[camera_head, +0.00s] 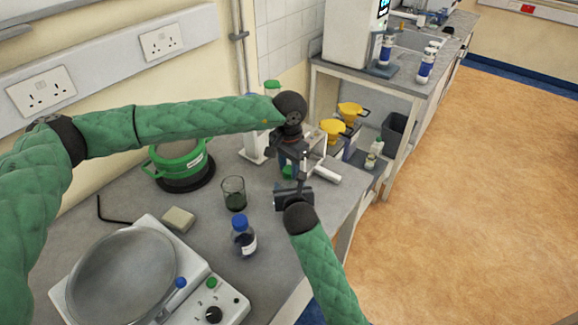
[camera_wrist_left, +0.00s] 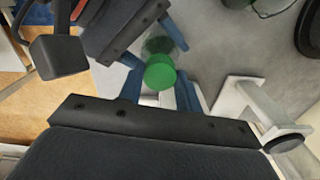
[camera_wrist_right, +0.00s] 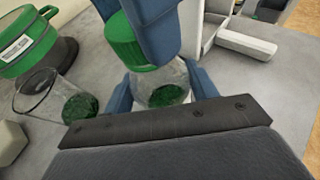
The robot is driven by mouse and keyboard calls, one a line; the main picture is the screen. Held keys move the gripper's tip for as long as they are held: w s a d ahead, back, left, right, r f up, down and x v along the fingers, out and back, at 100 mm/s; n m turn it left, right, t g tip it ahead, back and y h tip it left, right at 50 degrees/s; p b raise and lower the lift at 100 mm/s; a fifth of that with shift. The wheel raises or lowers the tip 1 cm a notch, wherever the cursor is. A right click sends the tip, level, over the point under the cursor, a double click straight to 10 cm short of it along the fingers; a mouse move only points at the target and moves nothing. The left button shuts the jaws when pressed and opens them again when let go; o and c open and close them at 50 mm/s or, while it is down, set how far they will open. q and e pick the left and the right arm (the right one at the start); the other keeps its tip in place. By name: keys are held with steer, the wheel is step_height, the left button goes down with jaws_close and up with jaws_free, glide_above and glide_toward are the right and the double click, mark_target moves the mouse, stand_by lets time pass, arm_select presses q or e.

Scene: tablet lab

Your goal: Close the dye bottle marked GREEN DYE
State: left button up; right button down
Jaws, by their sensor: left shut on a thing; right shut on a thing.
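A small clear bottle (camera_wrist_right: 166,96) with dark green contents stands between the blue fingers of my right gripper (camera_wrist_right: 160,84), which is shut on its body. A green cap (camera_wrist_right: 124,42) is at the bottle's top; it shows in the left wrist view (camera_wrist_left: 160,73) between the fingers of my left gripper (camera_wrist_left: 160,88), which is shut on it. I cannot tell whether the cap is seated on the neck. In the head view the green cap (camera_head: 288,172) shows small between the two grippers, which hide most of the bottle. No label on it is readable.
A glass beaker (camera_head: 234,194) with green liquid and a blue-capped bottle (camera_head: 243,241) stand left of my right gripper. A white stand (camera_wrist_left: 240,100) is close by. The bench's right edge is near.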

arm_select(q)
steer(key=shift+w+d+r+m, duration=0.1)
steer(key=shift+r+m, duration=0.05)
steer(key=shift+m, duration=0.55)
steer(key=shift+d+m, duration=0.4)
steer(key=shift+m, duration=0.6)
steer(key=shift+s+a+m, duration=0.1)
steer(key=shift+s+m, duration=0.1)
steer(key=shift+m, duration=0.3)
steer(key=shift+a, duration=0.2)
steer(key=shift+w+a, duration=0.1)
steer(key=o, duration=1)
steer(key=shift+c, duration=0.2)
steer(key=shift+a, duration=0.1)
steer(key=shift+c, duration=0.5)
